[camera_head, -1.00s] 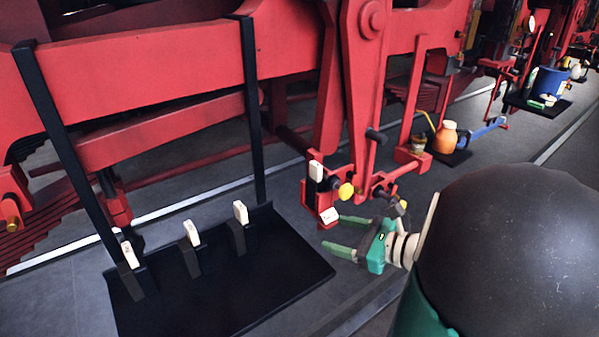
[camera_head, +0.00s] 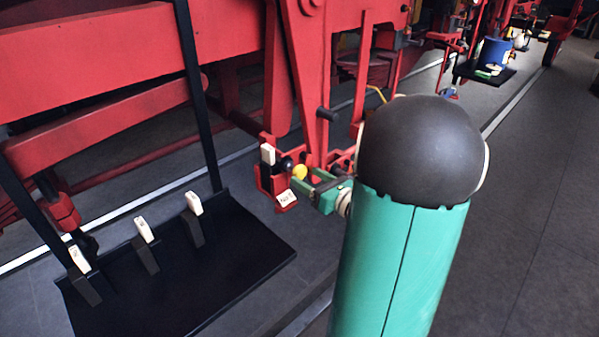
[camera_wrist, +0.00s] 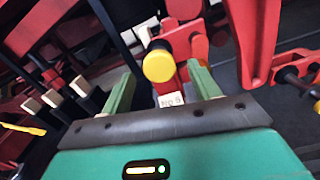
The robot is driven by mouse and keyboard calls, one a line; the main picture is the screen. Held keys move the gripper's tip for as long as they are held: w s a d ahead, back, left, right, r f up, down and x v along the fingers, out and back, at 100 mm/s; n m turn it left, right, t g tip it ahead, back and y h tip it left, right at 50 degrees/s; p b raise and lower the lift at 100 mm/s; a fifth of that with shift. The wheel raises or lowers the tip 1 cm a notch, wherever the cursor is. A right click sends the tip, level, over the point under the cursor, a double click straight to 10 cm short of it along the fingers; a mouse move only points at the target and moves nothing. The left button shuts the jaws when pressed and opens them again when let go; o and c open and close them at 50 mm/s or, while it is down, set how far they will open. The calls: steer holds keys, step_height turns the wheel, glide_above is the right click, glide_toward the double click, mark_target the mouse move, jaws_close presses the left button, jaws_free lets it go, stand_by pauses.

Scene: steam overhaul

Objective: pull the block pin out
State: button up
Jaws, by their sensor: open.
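A round yellow knob (camera_head: 300,172), which looks like the head of the block pin, sits at a red bracket (camera_head: 265,183) under the machine's red link. In the wrist view the yellow knob (camera_wrist: 158,65) faces the camera, with a dark shaft partly showing behind it. My gripper (camera_head: 309,181) has green fingers and is open. In the wrist view its fingers (camera_wrist: 163,78) stand on either side of the knob, apart from it as far as I can see. A white tag (camera_wrist: 172,99) reading "No 8" shows below the knob on the red bracket.
A black tray (camera_head: 240,262) with several upright, white-tagged holders hangs from black straps to the left. A white-topped black piece (camera_head: 267,154) stands beside the knob. Red links and rods surround the bracket. A blue bucket (camera_head: 494,54) stands far right. Open floor (camera_head: 540,200) lies right.

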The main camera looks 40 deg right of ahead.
mark_target(302, 174)
steer(key=w, duration=0.4)
steer(key=shift+a, duration=0.1)
